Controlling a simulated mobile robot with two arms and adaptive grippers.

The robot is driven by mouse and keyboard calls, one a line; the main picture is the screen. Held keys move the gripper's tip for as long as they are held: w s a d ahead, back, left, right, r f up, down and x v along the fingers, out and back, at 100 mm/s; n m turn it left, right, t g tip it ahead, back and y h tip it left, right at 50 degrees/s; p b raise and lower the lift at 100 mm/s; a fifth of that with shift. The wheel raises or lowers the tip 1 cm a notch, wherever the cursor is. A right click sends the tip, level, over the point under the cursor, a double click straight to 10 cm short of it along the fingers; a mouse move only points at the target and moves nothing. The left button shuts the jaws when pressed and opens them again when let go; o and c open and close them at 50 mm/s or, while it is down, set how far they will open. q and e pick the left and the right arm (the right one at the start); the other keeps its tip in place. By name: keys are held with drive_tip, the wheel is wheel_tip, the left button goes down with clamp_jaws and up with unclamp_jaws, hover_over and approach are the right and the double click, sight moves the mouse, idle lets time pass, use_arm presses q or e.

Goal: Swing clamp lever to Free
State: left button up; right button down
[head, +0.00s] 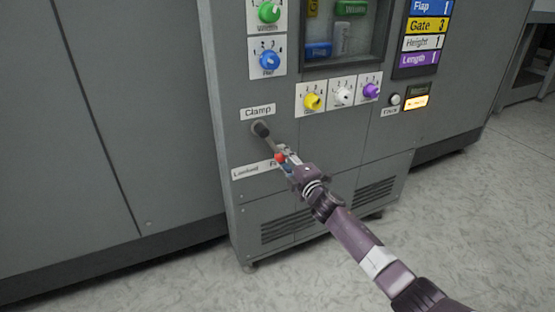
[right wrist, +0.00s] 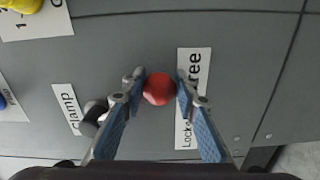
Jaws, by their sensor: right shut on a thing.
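The clamp lever (head: 262,130) is on the grey machine front, under the "Clamp" label (head: 258,111). Its dark pivot is at the upper left and its red knob (head: 280,158) is at the lower right end. The knob also shows in the right wrist view (right wrist: 159,88), between the fingertips. My right gripper (head: 283,160) is shut on the red knob. The "Locked ... Free" label (head: 254,170) lies just below, partly hidden by my gripper, with the knob near its "Free" end. My left gripper is not in view.
Several coloured dials, among them a blue dial (head: 269,61) and a yellow dial (head: 312,101), sit above the lever. A display window and a lit orange button (head: 416,102) are at the upper right. Vent slots (head: 290,225) are below. The floor at right is clear.

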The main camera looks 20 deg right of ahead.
drive_tip(key=shift+d+r+n, duration=0.3)
drive_tip(key=shift+n, duration=0.2)
drive_tip(key=c, duration=1.5)
unclamp_jaws()
drive_tip(key=shift+s+d, duration=0.1)
drive_tip(key=s, duration=1.1)
drive_tip(key=shift+s+d, duration=0.15)
drive_tip(key=shift+s, duration=0.25)
